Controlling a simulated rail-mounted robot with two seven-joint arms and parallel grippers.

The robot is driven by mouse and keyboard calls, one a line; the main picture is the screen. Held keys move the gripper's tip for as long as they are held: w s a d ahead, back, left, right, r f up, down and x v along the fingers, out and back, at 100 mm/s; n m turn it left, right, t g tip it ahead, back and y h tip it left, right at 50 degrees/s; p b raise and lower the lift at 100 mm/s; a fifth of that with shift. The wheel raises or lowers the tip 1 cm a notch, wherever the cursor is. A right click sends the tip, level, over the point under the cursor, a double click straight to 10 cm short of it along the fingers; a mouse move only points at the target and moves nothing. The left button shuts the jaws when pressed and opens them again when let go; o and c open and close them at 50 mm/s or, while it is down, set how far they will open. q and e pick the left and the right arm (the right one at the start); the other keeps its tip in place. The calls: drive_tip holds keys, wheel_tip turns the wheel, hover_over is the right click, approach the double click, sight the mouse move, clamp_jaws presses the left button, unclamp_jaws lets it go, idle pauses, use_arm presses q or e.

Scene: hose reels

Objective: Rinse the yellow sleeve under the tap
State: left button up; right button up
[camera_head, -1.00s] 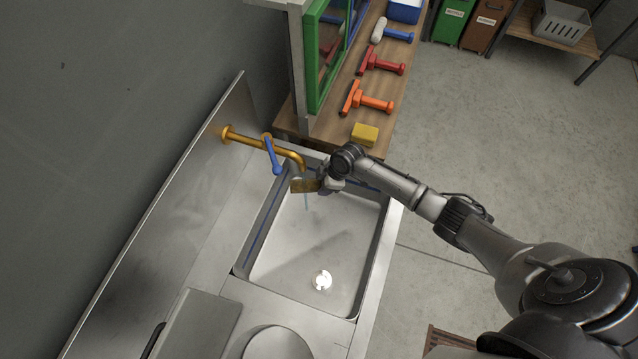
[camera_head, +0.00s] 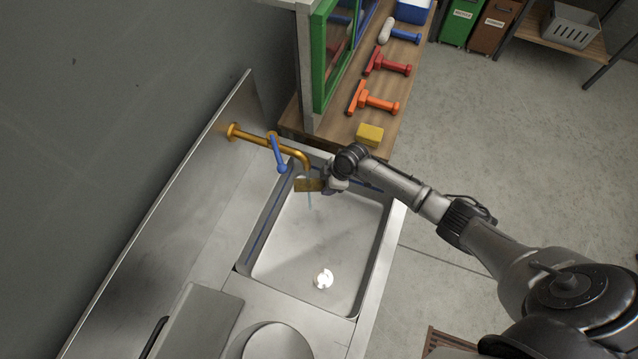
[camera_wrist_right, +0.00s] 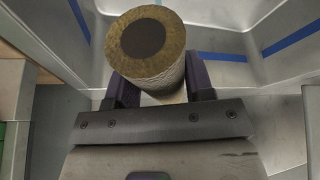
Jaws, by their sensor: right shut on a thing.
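The yellow sleeve (camera_head: 308,185) is a short, dull mustard cylinder with a dark round end. My right gripper (camera_head: 329,183) is shut on it and holds it over the sink, under the spout of the brass tap (camera_head: 272,142). In the right wrist view the sleeve (camera_wrist_right: 150,62) sits between the two dark fingers of the gripper (camera_wrist_right: 158,92), its dark end facing the camera. A thin bluish stream of water (camera_head: 310,203) shows just below the sleeve. The tap's blue lever (camera_head: 279,156) points down along the spout. My left gripper is not in view.
The steel sink (camera_head: 310,250) has a round bright drain (camera_head: 323,278). A yellow sponge-like block (camera_head: 369,134), an orange tool (camera_head: 373,100) and a red tool (camera_head: 387,63) lie on the wooden bench behind. A green-framed panel (camera_head: 322,60) stands left of them.

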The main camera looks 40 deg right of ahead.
idle(0.4)
drive_tip(key=shift+s+a+p, duration=0.15)
drive_tip(key=shift+a+p, duration=0.15)
drive_tip(key=shift+p, duration=0.1)
drive_tip(key=shift+d, duration=0.1)
drive_tip(key=shift+w+d, duration=0.25)
drive_tip(key=shift+d, duration=0.05)
drive_tip(key=shift+a, duration=0.1)
idle(0.4)
drive_tip(key=shift+s+a, duration=0.1)
drive_tip(key=shift+s, duration=0.05)
drive_tip(key=shift+s+a, duration=0.1)
drive_tip(key=shift+a, duration=0.1)
